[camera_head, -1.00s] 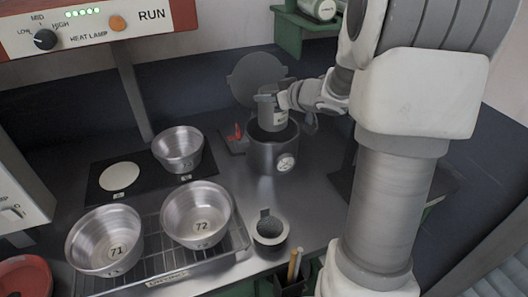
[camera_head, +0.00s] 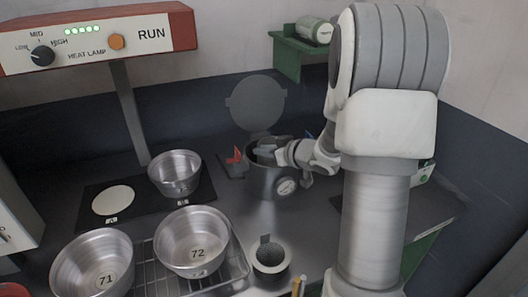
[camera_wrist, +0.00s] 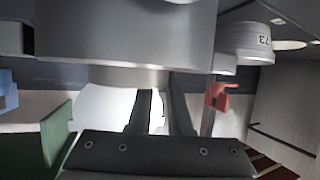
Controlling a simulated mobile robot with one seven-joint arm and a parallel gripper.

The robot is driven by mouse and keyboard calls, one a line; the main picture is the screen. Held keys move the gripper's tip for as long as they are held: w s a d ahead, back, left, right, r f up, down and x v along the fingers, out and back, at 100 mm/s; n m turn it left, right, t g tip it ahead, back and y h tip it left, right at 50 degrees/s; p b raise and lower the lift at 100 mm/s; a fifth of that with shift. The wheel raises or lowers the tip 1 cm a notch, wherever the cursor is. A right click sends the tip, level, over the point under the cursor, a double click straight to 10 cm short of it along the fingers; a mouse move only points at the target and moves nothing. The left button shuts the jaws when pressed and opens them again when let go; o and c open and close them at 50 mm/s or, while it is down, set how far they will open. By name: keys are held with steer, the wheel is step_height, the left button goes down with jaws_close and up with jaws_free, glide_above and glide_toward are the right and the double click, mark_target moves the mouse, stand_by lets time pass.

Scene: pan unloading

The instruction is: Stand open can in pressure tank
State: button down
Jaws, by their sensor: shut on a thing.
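The pressure tank (camera_head: 262,182) stands on the counter, a grey pot with a round gauge (camera_head: 286,187) on its front. Its round lid (camera_head: 256,103) is swung up behind it. My gripper (camera_head: 274,151) is at the tank's mouth, coming in from the right, and is shut on the open can (camera_head: 264,144). Only a little of the grey can shows at the rim; the rest is hidden by the tank wall and my gripper. I cannot tell whether it touches the tank floor. In the wrist view my dark fingers (camera_wrist: 160,112) reach up behind a large grey curved wall.
A red handle (camera_head: 235,156) sits left of the tank. Pans 71 (camera_head: 95,265) and 72 (camera_head: 190,240) stand on a wire rack, with a smaller pan (camera_head: 175,174) behind. A dark cup (camera_head: 270,260) stands in front; a green shelf (camera_head: 290,57) is above.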

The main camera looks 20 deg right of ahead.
steer(key=shift+f+b, duration=0.35)
steer(key=shift+f, duration=0.2)
steer(key=c, duration=0.8)
jaws_free()
steer(key=shift+r, duration=0.25)
steer(key=shift+r+p+v, duration=0.15)
steer(key=shift+p+v, duration=0.5)
steer(key=shift+v, duration=2.45)
steer(key=shift+r+p+v, duration=0.15)
steer(key=shift+p+v, duration=0.5)
steer(key=shift+v, duration=2.45)
